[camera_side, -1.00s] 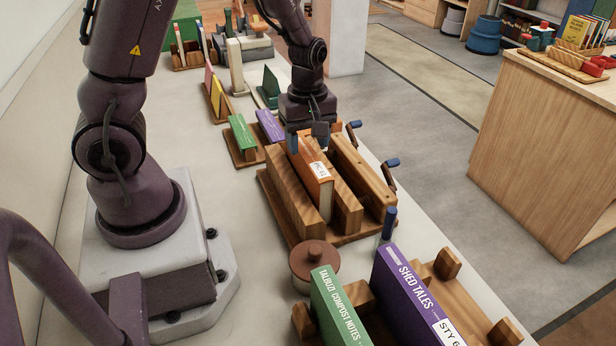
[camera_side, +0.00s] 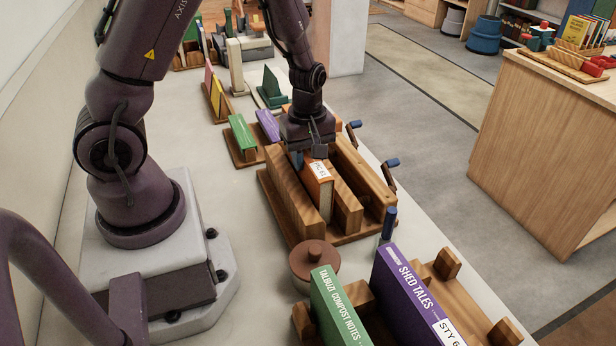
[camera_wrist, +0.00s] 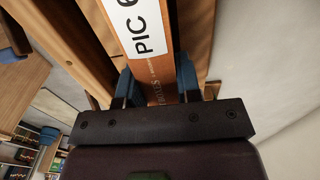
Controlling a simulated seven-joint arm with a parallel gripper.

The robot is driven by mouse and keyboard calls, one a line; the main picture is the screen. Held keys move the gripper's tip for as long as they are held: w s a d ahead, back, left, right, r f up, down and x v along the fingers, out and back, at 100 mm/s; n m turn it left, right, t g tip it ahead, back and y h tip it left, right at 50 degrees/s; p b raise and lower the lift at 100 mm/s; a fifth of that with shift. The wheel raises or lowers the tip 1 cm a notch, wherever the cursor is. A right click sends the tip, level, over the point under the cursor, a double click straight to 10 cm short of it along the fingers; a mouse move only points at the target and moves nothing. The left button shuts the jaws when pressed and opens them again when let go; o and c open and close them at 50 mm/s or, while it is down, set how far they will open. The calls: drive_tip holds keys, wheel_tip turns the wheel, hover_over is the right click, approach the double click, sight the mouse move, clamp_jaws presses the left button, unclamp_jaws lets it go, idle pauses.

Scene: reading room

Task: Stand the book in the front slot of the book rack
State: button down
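The orange book (camera_side: 318,182) has a white label and stands on edge between wooden boards of the wooden holder with crank handles (camera_side: 282,194). My gripper (camera_side: 305,155) is low over the far end of this book. In the wrist view my gripper (camera_wrist: 156,85) has a blue finger on each side of the book's orange spine (camera_wrist: 160,72). The fingers are very close to the spine; whether they press on it is unclear. The wooden book rack (camera_side: 450,290) at the bottom of the side view holds a green book (camera_side: 338,310) and a purple book (camera_side: 410,298), standing apart.
A round brown-lidded pot (camera_side: 314,262) stands between the holder and the rack. A blue-topped post (camera_side: 388,225) stands close to the rack. Small stands with books (camera_side: 242,140) line the table behind. A wooden counter (camera_side: 545,150) stands across the floor at right.

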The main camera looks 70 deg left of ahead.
drive_tip(key=shift+r, duration=4.3)
drive_tip(key=shift+r, duration=0.25)
wheel_tip(320, 180, up, 8)
drive_tip(key=w+d+r, duration=0.1)
drive_tip(key=w+d, duration=0.5)
drive_tip(key=d, duration=0.4)
drive_tip(key=w+d, duration=0.7)
drive_tip(key=d, duration=1.8)
wheel_tip(320, 180, down, 10)
drive_tip(key=shift+a+f, duration=0.2)
drive_tip(key=shift+a, duration=0.05)
